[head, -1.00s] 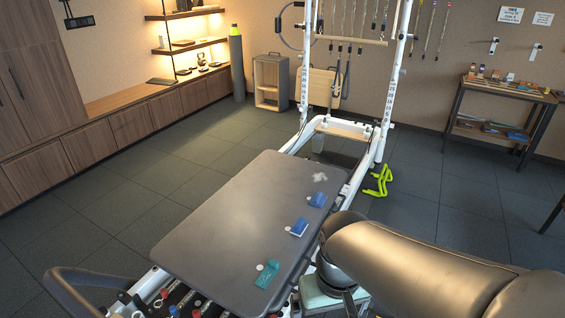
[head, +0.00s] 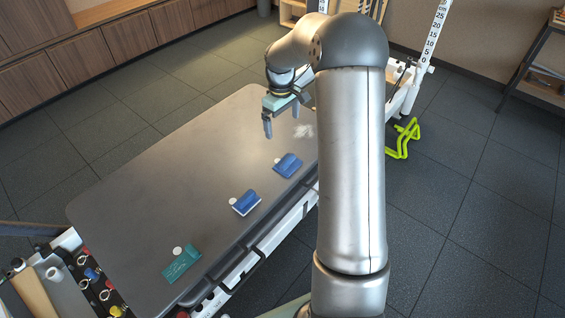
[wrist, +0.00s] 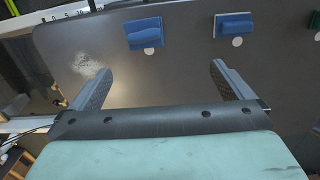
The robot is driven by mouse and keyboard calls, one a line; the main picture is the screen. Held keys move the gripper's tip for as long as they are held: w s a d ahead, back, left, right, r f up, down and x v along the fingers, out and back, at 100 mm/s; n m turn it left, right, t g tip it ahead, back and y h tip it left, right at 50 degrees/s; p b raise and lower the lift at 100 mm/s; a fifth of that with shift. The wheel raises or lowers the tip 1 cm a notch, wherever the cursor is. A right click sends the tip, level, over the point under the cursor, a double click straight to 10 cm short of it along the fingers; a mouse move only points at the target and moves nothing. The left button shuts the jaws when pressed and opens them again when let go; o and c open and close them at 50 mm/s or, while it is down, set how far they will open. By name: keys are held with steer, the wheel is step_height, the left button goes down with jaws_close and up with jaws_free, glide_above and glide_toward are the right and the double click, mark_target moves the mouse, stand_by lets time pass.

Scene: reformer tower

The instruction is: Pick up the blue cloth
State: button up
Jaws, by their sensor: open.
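A plain blue piece (head: 288,165), which looks like the blue cloth, lies on the grey padded platform (head: 150,190) near its right edge. It also shows at the top of the wrist view (wrist: 145,33). A second blue piece with a white base (head: 246,202) lies nearer, and a teal piece (head: 182,263) nearer still. My gripper (head: 281,118) is open and empty above the platform's far part, beyond the plain blue piece. In the wrist view its fingers (wrist: 160,68) are wide apart, with the blue pieces beyond them.
A whitish powdery patch (head: 303,131) is on the platform beside the gripper. Small white discs (head: 233,201) lie beside the pieces. A white rail (head: 255,245) runs along the platform's right side. A yellow-green stand (head: 403,138) is on the floor. The platform's left half is clear.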

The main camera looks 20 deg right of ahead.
steer(key=b, duration=0.1)
glide_above(288, 159)
step_height(288, 159, down, 6)
step_height(288, 159, down, 11)
steer(key=shift+d+f+b, duration=0.1)
steer(key=shift+d+b, duration=0.05)
steer(key=shift+b, duration=0.25)
steer(key=shift+a+f, duration=0.2)
steer(key=shift+f, duration=2.85)
steer(key=c, duration=0.8)
